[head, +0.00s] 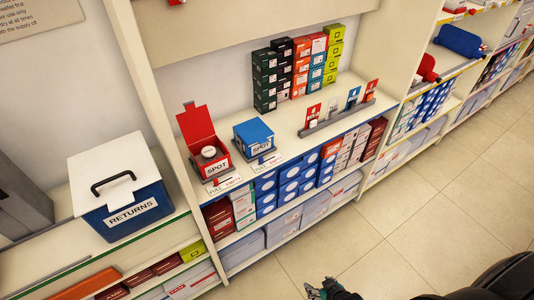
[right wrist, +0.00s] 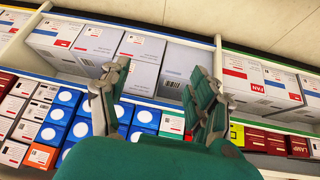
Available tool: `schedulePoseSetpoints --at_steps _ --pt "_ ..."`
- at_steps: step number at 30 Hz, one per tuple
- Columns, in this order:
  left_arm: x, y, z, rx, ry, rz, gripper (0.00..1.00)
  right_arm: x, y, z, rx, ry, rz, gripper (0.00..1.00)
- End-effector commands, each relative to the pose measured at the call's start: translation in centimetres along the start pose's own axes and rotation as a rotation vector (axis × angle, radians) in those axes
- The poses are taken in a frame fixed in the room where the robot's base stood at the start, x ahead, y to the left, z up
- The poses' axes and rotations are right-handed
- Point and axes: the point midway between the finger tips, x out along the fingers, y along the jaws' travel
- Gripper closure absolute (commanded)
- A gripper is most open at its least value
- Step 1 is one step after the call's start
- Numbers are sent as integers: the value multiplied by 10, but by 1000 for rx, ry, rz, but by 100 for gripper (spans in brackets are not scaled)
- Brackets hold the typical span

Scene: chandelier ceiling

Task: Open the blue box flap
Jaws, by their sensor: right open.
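The small blue box (head: 256,144) stands on the shelf counter, labelled SPOT on its front. Its blue flap (head: 252,131) lies shut over the top. To its left, a red box (head: 217,168) has its red flap (head: 197,127) standing up, with a round white object (head: 208,152) inside. My right gripper (head: 326,290) is at the bottom edge of the head view, low over the floor and well away from the blue box. In the right wrist view it (right wrist: 158,75) is open with nothing between its fingers. My left gripper is not in view.
A blue RETURNS bin (head: 125,212) with a white lid stands left, beyond an upright panel. Stacked small cartons (head: 265,80) stand behind the blue box, and a grey rack with cards (head: 335,118) to its right. Packed shelves lie below. The tiled floor (head: 400,210) is clear.

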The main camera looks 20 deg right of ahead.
Motion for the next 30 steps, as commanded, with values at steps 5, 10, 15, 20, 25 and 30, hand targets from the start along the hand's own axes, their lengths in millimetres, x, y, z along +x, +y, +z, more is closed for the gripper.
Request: schedulePoseSetpoints --at_steps 5,10,15,20,25,30 --pt "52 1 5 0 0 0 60 -19 30 -166 11 407 -16 37" --pt "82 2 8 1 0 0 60 -97 26 -284 -11 734 -75 37" --pt "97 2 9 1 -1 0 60 -165 11 -338 -37 926 -131 37" --pt "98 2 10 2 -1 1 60 -188 5 -355 -45 982 -151 37" --pt "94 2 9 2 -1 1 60 -180 3 -374 -43 987 -150 37" --pt "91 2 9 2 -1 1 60 -160 -2 -404 -41 986 -151 37"
